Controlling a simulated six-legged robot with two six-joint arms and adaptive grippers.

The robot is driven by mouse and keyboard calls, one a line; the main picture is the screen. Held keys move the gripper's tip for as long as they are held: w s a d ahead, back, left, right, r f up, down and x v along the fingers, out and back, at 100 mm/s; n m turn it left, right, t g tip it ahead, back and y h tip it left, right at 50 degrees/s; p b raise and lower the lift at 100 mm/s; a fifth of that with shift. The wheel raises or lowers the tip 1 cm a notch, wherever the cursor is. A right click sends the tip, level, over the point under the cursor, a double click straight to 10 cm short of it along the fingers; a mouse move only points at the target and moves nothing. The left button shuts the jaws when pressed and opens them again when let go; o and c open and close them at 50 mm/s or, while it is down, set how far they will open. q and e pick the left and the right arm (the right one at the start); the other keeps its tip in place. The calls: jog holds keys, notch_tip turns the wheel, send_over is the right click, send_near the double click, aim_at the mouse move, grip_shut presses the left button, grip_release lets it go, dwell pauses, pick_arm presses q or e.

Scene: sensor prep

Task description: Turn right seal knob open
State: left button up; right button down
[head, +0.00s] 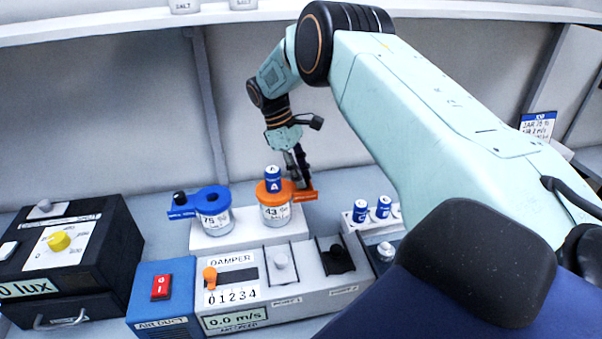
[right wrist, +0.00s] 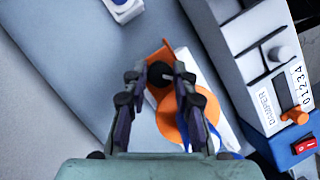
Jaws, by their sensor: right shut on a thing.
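The right jar (head: 276,213), labelled 43, has an orange lid (head: 264,195) with an orange tab (head: 306,196) reaching right. A blue cylinder marked A (head: 273,176) stands upright in the lid. My right gripper (head: 299,184) comes down from above onto the tab. In the right wrist view, the black seal knob (right wrist: 160,73) sits between the fingertips of my right gripper (right wrist: 159,78), which is shut on it. The orange lid (right wrist: 205,105) lies just beside it, partly behind a finger. In the head view the fingers hide the knob. My left gripper is out of view.
A left jar (head: 215,222) with a blue lid and black knob stands close by on the same white block. The damper panel (head: 230,283) is in front. A rack with blue cylinders (head: 360,211) is right of the jars. A black lux box (head: 110,275) stands left.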

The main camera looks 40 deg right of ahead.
jog(key=shift+r, duration=0.1)
dwell(0.3)
jog(key=c, duration=1.1)
grip_release()
jog(key=shift+o, duration=0.2)
